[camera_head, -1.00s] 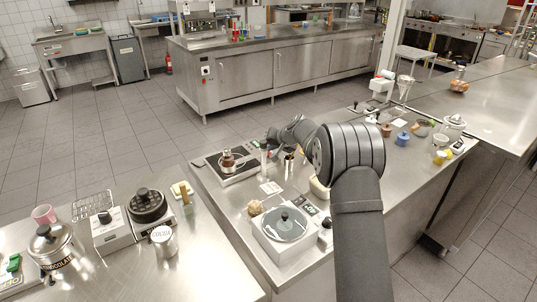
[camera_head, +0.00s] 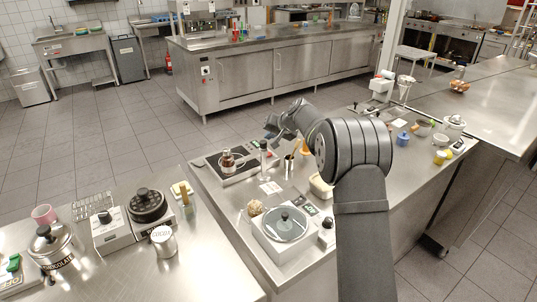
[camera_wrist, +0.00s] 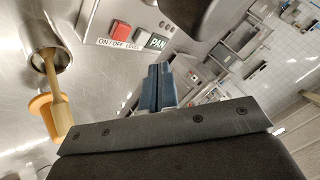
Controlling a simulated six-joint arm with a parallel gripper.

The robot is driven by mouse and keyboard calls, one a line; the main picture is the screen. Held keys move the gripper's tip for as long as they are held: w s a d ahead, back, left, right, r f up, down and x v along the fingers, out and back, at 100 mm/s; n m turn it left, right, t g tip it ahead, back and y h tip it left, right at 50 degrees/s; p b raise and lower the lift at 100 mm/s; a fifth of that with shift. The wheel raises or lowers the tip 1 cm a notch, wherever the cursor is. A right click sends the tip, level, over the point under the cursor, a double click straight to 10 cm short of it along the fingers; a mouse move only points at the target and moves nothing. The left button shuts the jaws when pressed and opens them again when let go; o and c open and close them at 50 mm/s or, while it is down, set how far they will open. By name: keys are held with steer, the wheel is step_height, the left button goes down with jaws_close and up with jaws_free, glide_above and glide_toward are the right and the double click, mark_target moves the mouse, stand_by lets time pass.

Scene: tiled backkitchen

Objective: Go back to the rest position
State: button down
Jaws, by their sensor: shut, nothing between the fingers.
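My gripper (camera_head: 271,131) is raised above the middle counter (camera_head: 222,192) in the head view, left of my elbow. In the wrist view its two blue-grey fingers (camera_wrist: 158,88) are closed together with nothing between them. A metal cup (camera_head: 289,163) stands on the counter below and to the right of the gripper. The cup (camera_wrist: 42,62) also shows at the left of the wrist view, with a wooden-handled utensil (camera_wrist: 57,95) in it. My arm hides part of the counter's right half.
A white appliance with a round glass lid (camera_head: 286,224) stands at the front. A left counter holds a lidded pot (camera_head: 53,243) and a cup. Floor (camera_head: 120,150) between counters is clear.

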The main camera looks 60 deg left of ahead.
steer(key=shift+r, duration=0.2)
steer(key=shift+f, duration=0.1)
step_height(320, 180, down, 2)
step_height(320, 180, up, 6)
stand_by(0.6)
